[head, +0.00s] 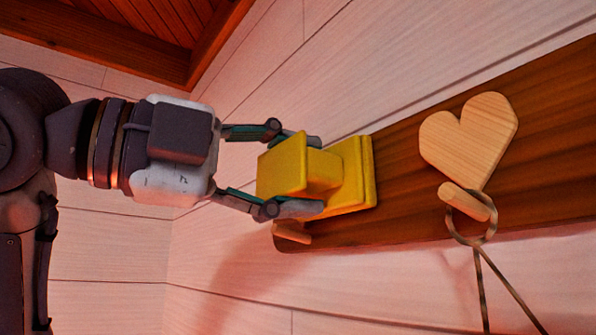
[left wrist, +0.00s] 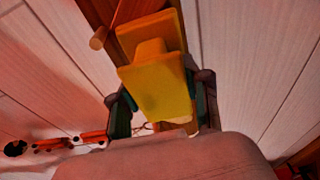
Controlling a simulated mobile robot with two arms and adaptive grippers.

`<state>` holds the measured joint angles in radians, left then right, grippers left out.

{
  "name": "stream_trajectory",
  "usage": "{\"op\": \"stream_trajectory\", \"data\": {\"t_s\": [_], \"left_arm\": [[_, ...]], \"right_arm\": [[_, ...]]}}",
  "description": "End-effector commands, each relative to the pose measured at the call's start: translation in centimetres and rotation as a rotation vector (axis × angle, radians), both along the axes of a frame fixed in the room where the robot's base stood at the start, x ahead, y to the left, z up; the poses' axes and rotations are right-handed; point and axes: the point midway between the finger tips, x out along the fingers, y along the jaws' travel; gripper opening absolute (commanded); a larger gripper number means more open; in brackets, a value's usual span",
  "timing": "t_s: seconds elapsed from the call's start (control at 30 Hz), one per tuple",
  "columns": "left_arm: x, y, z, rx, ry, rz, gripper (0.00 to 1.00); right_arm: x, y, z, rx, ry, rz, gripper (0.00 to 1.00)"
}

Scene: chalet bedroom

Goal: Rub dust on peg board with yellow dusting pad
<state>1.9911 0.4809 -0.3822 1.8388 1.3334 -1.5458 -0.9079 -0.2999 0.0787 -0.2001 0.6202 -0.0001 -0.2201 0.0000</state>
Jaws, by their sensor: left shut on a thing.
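The yellow dusting pad (head: 357,172) is a block with a handle and a flat pad face. My left gripper (head: 311,175) is shut on its handle part, with a finger on either side. The pad is at the left end of the dark wooden peg board (head: 400,190) and seems to lie against it; exact contact is hard to tell. In the left wrist view the yellow dusting pad (left wrist: 155,80) hides much of the peg board (left wrist: 138,12). No dust can be made out on the visible wood. My right gripper is not in view.
A wooden heart (head: 470,138) is on the board to the right. A peg (head: 466,200) below it carries a ring with cords hanging down. Another peg (head: 292,232) sticks out near the board's left end, just below my gripper. Pale plank walls surround it.

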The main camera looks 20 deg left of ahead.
Motion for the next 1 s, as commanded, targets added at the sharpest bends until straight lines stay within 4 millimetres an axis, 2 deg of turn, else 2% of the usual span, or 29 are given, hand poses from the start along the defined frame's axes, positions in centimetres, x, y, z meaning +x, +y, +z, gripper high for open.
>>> {"op": "stream_trajectory", "data": {"t_s": [0.5,1.0], "left_arm": [[-3.9,3.0,0.0,-0.001,-0.002,0.001,0.19],[-4.5,3.5,0.1,-0.002,-0.003,0.001,0.19]], "right_arm": [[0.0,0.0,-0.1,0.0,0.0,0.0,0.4],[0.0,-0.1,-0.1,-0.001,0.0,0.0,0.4]]}}
